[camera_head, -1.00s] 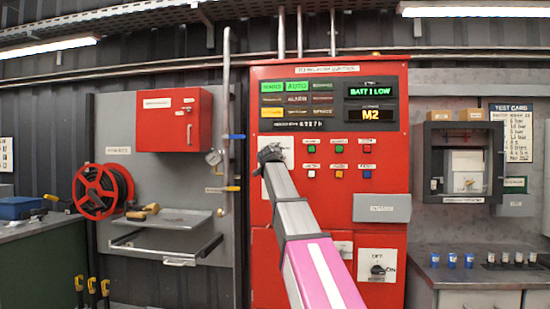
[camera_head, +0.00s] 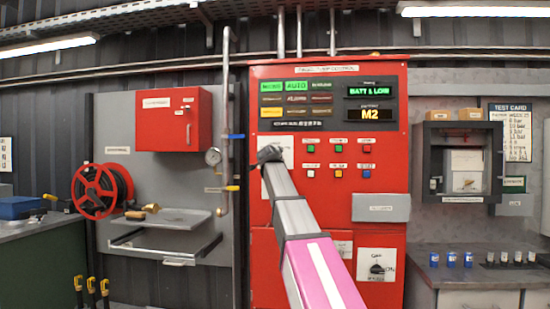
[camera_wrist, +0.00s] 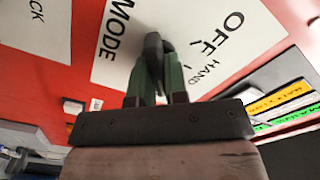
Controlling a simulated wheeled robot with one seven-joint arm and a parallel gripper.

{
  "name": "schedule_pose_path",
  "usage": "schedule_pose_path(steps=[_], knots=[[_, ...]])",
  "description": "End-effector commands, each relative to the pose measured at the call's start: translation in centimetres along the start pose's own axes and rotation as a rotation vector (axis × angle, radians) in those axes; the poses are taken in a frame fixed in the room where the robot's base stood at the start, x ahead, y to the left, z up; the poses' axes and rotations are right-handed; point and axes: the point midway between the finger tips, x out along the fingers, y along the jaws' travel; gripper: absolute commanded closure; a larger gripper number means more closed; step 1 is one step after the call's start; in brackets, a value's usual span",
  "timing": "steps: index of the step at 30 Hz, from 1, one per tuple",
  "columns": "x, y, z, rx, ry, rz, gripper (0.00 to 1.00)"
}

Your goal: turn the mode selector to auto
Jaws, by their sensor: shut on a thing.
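The mode selector is a dark knob (camera_wrist: 154,50) on a white plate (camera_wrist: 110,60) in the wrist view. The plate reads "MODE", "OFF" and "HAND"; any AUTO marking on it is hidden or out of that view. My gripper (camera_wrist: 160,80) has its green fingers closed around the knob. In the head view my gripper (camera_head: 268,153) is at the white plate (camera_head: 288,150) on the red control panel (camera_head: 330,225), and my arm hides the knob. A green "AUTO" tile (camera_head: 296,86) is lit on the panel's display.
Coloured buttons (camera_head: 339,174) sit right of the mode plate. A grey box (camera_head: 381,208) and a black rotary switch (camera_head: 377,269) are lower on the panel.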

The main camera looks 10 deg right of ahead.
Motion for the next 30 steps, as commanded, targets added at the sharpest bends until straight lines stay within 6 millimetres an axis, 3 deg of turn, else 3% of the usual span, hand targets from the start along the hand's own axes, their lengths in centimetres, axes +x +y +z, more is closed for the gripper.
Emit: schedule_pose_path(steps=[1, 2, 4, 17, 23, 30], knots=[[0.0, 0.1, 0.0, 0.0, 0.0, 0.001, 1.0], [0.0, 0.1, 0.0, 0.0, 0.0, 0.001, 0.83], [0.0, 0.1, 0.0, 0.0, 0.0, 0.001, 0.61], [-0.6, 0.1, 0.0, -0.001, 0.0, 0.0, 0.61], [-3.0, 0.2, 0.1, -0.001, 0.0, -0.001, 0.61], [-7.5, 0.2, 0.1, 0.0, -0.001, -0.001, 0.61]])
